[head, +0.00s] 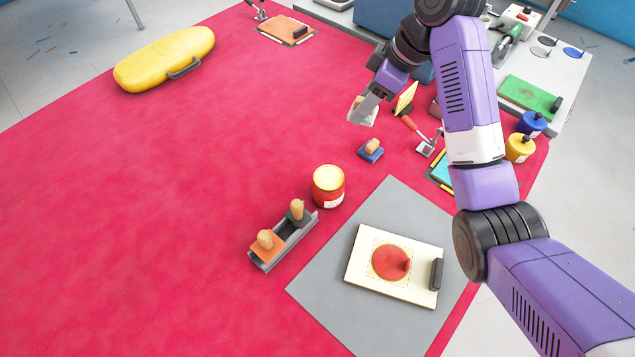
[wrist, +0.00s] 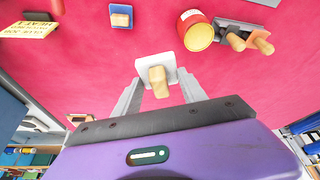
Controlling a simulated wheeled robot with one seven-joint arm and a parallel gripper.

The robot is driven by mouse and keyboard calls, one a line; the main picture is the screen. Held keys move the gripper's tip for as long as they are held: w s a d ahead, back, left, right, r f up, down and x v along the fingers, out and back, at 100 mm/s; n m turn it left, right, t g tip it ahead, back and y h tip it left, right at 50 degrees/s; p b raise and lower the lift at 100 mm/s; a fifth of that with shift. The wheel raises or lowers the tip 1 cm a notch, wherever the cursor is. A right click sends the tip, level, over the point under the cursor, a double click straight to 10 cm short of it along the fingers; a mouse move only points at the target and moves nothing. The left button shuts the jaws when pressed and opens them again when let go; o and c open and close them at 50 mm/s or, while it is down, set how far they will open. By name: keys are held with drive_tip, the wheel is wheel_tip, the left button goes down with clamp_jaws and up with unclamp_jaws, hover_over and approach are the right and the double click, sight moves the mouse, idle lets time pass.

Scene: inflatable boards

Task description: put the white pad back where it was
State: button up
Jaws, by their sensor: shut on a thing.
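The white pad (wrist: 142,68) has a wooden knob (wrist: 158,80) on top. My gripper (wrist: 160,92) is shut on this knob in the wrist view. In the head view my gripper (head: 364,108) is at the upper middle, over the far part of the red mat. The white pad (head: 371,120) shows under its fingers there, partly hidden. Whether the pad touches the mat or hangs just above it, I cannot tell. A blue pad (head: 367,155) with a wooden knob sits nearer, apart from it, and also shows in the wrist view (wrist: 121,9).
A red can (head: 328,192) stands beside a grey rack (head: 270,262) holding two wooden-knobbed pads. A cream board (head: 362,262) with a red disc lies on a grey sheet (head: 325,290). A yellow sign (head: 405,98) stands close right of my gripper.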

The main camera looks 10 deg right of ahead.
drive_tip(key=f, duration=0.1)
drive_tip(key=f+b, duration=0.1)
drive_tip(key=s+a+f, duration=0.1)
drive_tip(key=shift+a+f+b, duration=0.1)
drive_tip(key=shift+f+b, duration=0.2)
drive_tip(key=shift+b, duration=0.1)
wheel_tip(320, 180, down, 12)
drive_tip(key=shift+w+r+p, duration=0.1)
drive_tip(key=shift+r+p, duration=0.05)
drive_tip(key=shift+p, duration=0.8)
drive_tip(key=shift+f, duration=2.45)
drive_tip(key=shift+f, duration=0.15)
drive_tip(key=o, duration=1)
drive_tip(key=shift+o, duration=0.2)
